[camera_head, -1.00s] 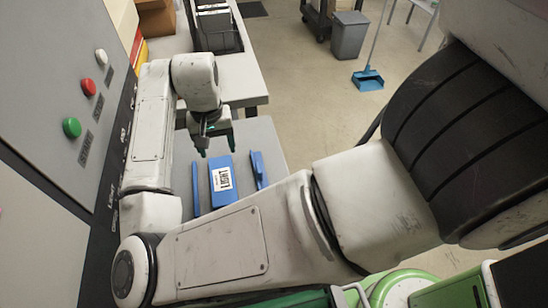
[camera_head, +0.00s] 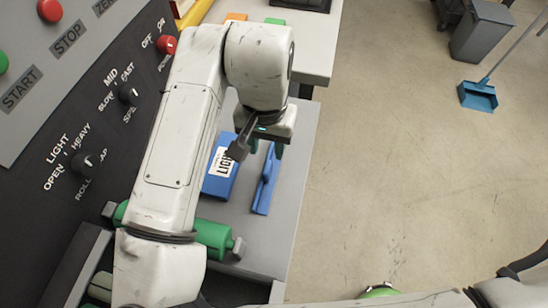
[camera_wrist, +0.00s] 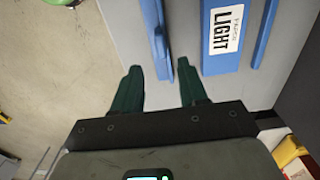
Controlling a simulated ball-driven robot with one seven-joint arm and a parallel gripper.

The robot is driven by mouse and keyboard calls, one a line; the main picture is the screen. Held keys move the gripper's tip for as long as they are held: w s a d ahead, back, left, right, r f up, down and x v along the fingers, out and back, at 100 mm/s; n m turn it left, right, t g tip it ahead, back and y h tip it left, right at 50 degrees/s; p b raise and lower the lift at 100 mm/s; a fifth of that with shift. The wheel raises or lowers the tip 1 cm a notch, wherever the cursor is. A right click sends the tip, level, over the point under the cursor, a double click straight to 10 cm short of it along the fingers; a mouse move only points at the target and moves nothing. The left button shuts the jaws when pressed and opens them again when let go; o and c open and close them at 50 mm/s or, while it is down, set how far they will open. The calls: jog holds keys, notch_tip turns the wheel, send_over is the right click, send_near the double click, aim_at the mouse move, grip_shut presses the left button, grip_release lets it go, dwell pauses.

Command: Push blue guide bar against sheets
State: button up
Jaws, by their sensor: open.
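The blue guide bar (camera_head: 266,180) lies on the grey feed table (camera_head: 288,205), right of the blue sheets (camera_head: 216,182) with the white LIGHT label. A gap separates bar and sheets. In the wrist view the guide bar (camera_wrist: 156,35) is left of the sheets (camera_wrist: 243,50), again apart from them. My gripper (camera_head: 258,152) is open and empty above the far part of the table. In the wrist view its green fingers (camera_wrist: 158,72) straddle the line of the bar's near end. I cannot tell whether they touch it.
A second blue strip (camera_wrist: 265,32) lies along the sheets' other side. The control panel (camera_head: 100,110) with knobs and buttons borders the left. A green roller (camera_head: 212,237) is at the table's near end. Open floor (camera_head: 410,190) lies right, with a blue dustpan (camera_head: 478,95) and grey bin (camera_head: 483,32).

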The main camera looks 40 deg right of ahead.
aim_at(267, 166)
notch_tip(267, 166, down, 8)
jog(key=shift+r, duration=0.15)
dwell(0.3)
grip_shut()
jog(key=shift+w+a, duration=0.1)
dwell(0.4)
